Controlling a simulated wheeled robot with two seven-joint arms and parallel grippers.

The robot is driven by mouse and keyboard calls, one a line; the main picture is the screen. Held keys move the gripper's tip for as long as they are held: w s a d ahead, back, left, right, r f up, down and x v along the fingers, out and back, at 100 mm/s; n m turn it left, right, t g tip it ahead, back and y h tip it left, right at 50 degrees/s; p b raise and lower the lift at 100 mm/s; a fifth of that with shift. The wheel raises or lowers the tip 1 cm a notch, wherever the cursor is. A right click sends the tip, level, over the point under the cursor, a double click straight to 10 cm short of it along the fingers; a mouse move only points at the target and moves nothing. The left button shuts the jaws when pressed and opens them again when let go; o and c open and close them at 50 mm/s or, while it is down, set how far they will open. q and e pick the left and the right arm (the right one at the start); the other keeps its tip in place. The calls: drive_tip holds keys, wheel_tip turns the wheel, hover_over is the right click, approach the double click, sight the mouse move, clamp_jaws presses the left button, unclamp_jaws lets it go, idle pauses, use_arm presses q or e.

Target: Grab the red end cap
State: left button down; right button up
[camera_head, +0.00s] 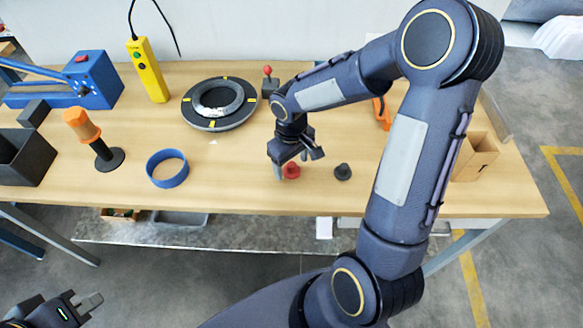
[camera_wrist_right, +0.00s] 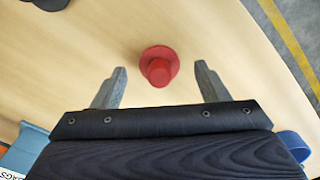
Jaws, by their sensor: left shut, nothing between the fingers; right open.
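The red end cap (camera_head: 292,171) stands on the wooden table near its front edge, a round flange with a raised knob. In the right wrist view the red end cap (camera_wrist_right: 159,66) lies ahead of and between the two fingertips, touching neither. My right gripper (camera_head: 294,168) is open and empty, just above and beside the cap, and partly covers it in the head view. Its fingers also show in the right wrist view (camera_wrist_right: 161,80). My left gripper (camera_head: 84,303) is shut and empty at the lower left, away from the table.
A dark end cap (camera_head: 343,172) stands right of the red one. A blue ring (camera_head: 167,168), an orange-handled tool (camera_head: 84,126) and a black coil disc (camera_head: 219,123) are to the left. A wooden box (camera_head: 474,158) stands at the right. The table front between the ring and red cap is clear.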

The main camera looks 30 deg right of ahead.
wheel_tip(320, 180, down, 2)
drive_tip(key=c, duration=1.1)
drive_tip(key=shift+o, duration=0.2)
drive_tip(key=shift+r, duration=0.1)
